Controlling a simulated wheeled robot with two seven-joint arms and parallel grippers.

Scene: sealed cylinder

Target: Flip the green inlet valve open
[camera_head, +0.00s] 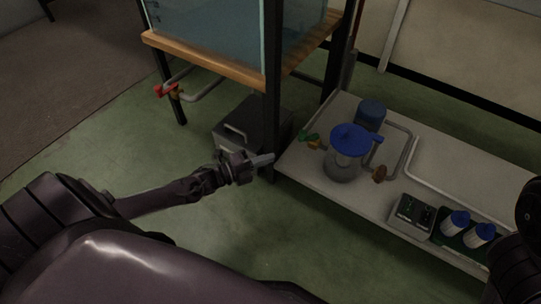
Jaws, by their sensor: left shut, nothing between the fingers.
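The green inlet valve (309,138) is a small green handle on a brass fitting, on the left side of a clear cylinder (345,165) with a blue lid (351,139). My left gripper (268,159) is shut and empty. It shows to the left of the valve, pointing right, with a gap between its tips and the green handle. My right arm shows only in part at the right edge; its gripper is not in view.
The cylinder stands on a pale bench (300,165). A brass fitting (379,174), bent pipe, blue container (371,114), control box (412,214) and blue-capped bottles (456,222) share it. A tank (205,35) on a wooden-edged stand has a red valve (160,91). A dark post (272,100) rises beside my gripper.

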